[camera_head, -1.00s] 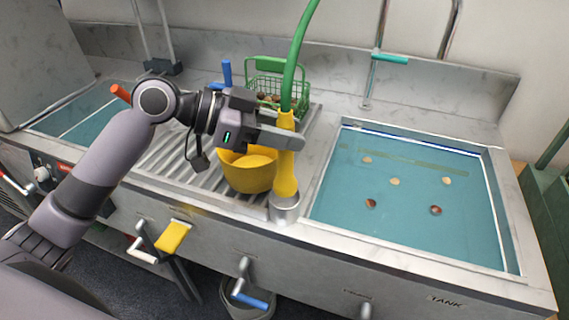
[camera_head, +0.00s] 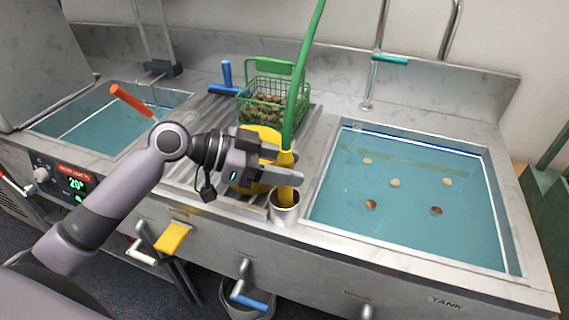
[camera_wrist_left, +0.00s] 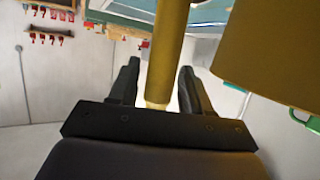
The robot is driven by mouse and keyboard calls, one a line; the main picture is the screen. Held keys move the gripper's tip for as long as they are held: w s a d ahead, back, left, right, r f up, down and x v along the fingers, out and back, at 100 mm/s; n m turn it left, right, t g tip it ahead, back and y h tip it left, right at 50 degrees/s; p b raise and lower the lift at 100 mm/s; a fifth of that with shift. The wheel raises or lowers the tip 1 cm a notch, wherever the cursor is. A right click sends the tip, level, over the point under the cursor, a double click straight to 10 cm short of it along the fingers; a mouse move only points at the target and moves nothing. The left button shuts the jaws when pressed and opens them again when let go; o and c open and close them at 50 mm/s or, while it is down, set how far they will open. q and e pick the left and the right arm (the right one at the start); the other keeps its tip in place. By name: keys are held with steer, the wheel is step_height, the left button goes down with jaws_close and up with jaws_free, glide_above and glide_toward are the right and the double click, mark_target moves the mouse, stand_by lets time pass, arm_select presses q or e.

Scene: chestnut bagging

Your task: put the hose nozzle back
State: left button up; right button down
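The yellow hose nozzle (camera_head: 285,194) on the green hose (camera_head: 298,95) stands roughly upright in the metal cup holder (camera_head: 284,213) at the counter's front edge, its lower end hidden inside. My left gripper (camera_head: 284,164) is at the nozzle's upper part, with a finger on either side. Its fingers are spread apart. In the left wrist view the nozzle (camera_wrist_left: 167,50) runs between the two fingers (camera_wrist_left: 158,88), with a gap showing on the left side. My right gripper is out of view.
A yellow bowl (camera_head: 246,183) stands just behind and left of the holder. A green wire basket (camera_head: 262,92) of chestnuts is behind it. A water tank (camera_head: 420,245) with several floating or sunken pieces lies to the right. An orange handle (camera_head: 131,100) is at left.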

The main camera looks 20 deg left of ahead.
arm_select(q)
steer(key=shift+o, duration=0.2)
steer(key=shift+r, duration=0.1)
steer(key=shift+r, duration=0.1)
steer(key=b+v, duration=0.2)
steer(key=v, duration=1)
steer(key=shift+a, duration=0.1)
